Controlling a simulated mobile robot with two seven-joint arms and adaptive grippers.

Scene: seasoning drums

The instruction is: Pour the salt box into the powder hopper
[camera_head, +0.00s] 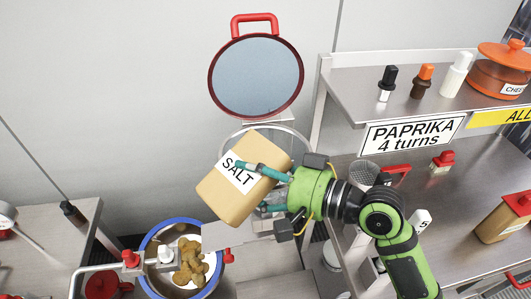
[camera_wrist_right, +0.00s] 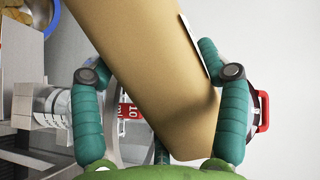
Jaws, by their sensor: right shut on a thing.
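The tan salt box (camera_head: 222,203), with a white SALT label, is held in the air and tilted toward the lower left. My right gripper (camera_head: 256,187) is shut on it, with fingers on both sides; the box also fills the middle of the right wrist view (camera_wrist_right: 135,60). Behind the box is a round rim (camera_head: 300,139), which looks like the hopper's mouth. Above it a round lid (camera_head: 256,76) with a red handle stands open. The box and gripper hide most of the hopper. No salt is seen falling. My left gripper is not in view.
A blue-rimmed drum (camera_head: 148,243) with brown pieces (camera_head: 191,262) lies at the lower left. A shelf (camera_head: 345,97) at the right carries shakers and an orange pot (camera_head: 499,77). Another tan box (camera_head: 502,222) with a red top stands at the far right.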

